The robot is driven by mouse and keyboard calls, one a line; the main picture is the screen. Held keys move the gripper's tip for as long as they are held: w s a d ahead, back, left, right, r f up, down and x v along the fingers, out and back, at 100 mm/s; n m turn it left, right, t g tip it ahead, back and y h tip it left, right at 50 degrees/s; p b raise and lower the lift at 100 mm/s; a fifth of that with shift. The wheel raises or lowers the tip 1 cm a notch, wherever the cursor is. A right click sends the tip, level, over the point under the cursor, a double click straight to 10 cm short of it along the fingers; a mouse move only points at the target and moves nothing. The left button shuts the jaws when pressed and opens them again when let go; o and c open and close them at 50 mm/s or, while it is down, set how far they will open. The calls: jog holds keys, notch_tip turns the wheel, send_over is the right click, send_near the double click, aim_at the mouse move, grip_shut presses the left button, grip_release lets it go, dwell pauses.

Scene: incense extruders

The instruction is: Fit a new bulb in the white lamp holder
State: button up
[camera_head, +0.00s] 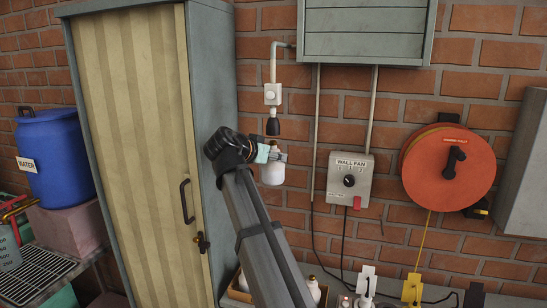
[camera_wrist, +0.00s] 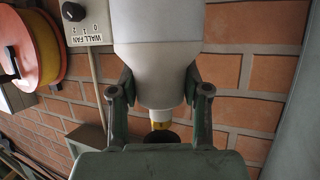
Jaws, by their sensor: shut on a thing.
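A white bulb (camera_head: 273,173) is held in my gripper (camera_head: 270,154), cap end up, in front of the brick wall. In the wrist view, which is upside down, the two fingers of my gripper (camera_wrist: 160,92) close on either side of the bulb (camera_wrist: 155,45). Its brass-coloured cap (camera_wrist: 160,118) points at a dark round thing, which looks like the holder (camera_wrist: 158,137). In the head view a black lamp holder (camera_head: 272,127) hangs under a white wall box (camera_head: 272,95), just above the bulb. I cannot tell whether the cap touches it. No clearly white lamp holder shows.
A tall cabinet (camera_head: 130,150) stands close left of my arm. The wall fan switch box (camera_head: 349,181) and an orange cable reel (camera_head: 448,168) are to the right. Bulbs (camera_head: 315,290) and small white and yellow pieces (camera_head: 412,289) are low down at the bottom edge.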

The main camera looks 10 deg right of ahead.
aim_at(271, 144)
jog(key=shift+r, duration=1.55)
dwell(1.7)
jog(key=shift+s+n+y, duration=0.1)
jog(key=shift+n+y, duration=0.2)
jog(key=shift+t, duration=0.3)
jog(key=shift+n, duration=0.3)
jog(key=shift+t+y+p, duration=0.3)
jog(key=shift+y, duration=0.1)
jog(key=shift+n, duration=0.3)
